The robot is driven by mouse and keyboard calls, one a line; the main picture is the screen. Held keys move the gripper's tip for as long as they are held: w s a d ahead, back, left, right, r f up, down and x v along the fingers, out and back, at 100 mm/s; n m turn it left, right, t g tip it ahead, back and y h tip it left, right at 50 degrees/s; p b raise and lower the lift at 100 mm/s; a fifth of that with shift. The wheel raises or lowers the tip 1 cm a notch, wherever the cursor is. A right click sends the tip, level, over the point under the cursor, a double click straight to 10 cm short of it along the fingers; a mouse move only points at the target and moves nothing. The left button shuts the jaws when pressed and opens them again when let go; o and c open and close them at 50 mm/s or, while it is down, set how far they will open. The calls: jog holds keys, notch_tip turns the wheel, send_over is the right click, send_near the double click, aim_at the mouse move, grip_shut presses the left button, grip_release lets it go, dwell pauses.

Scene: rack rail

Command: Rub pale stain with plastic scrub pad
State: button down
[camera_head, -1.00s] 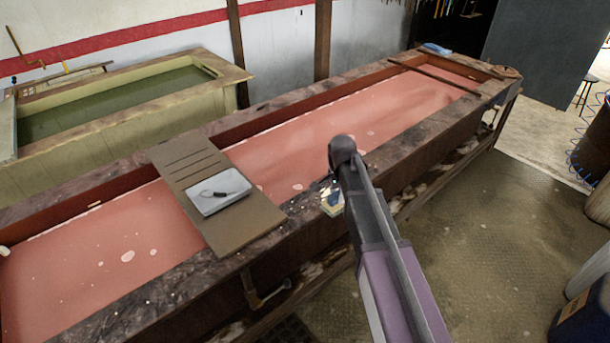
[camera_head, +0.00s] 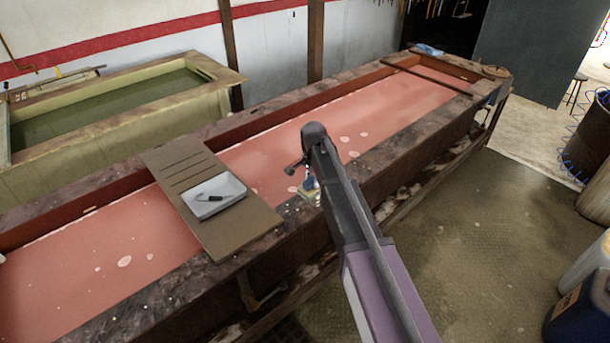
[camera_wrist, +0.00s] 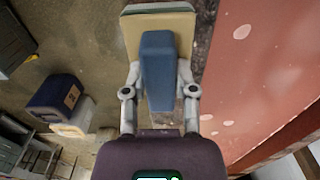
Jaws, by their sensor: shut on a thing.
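The scrub pad has a blue grip (camera_wrist: 158,65) and a flat cream pad (camera_wrist: 160,22) at its far end. My gripper (camera_wrist: 158,78) is shut on the blue grip, one finger on each side. In the head view my gripper (camera_head: 309,181) is over the near rim of the long vat, partly hidden by my arm, with the cream pad (camera_head: 307,193) close to the rim. I cannot tell whether the pad touches it. I cannot make out the pale stain for certain; pale specks dot the rim, and the pad may cover part of it.
The long vat (camera_head: 120,318) holds red liquid (camera_head: 75,260) with pale spots. A brown board (camera_head: 240,232) lies across it, bearing a white tray (camera_head: 222,201) with a dark object. A greenish vat (camera_head: 80,170) stands behind. Floor at right is open, with containers (camera_head: 580,310) at the edge.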

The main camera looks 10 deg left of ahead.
jog(key=shift+w+a+r, duration=0.2)
jog(key=shift+w+a, duration=0.45)
jog(key=shift+a, duration=0.2)
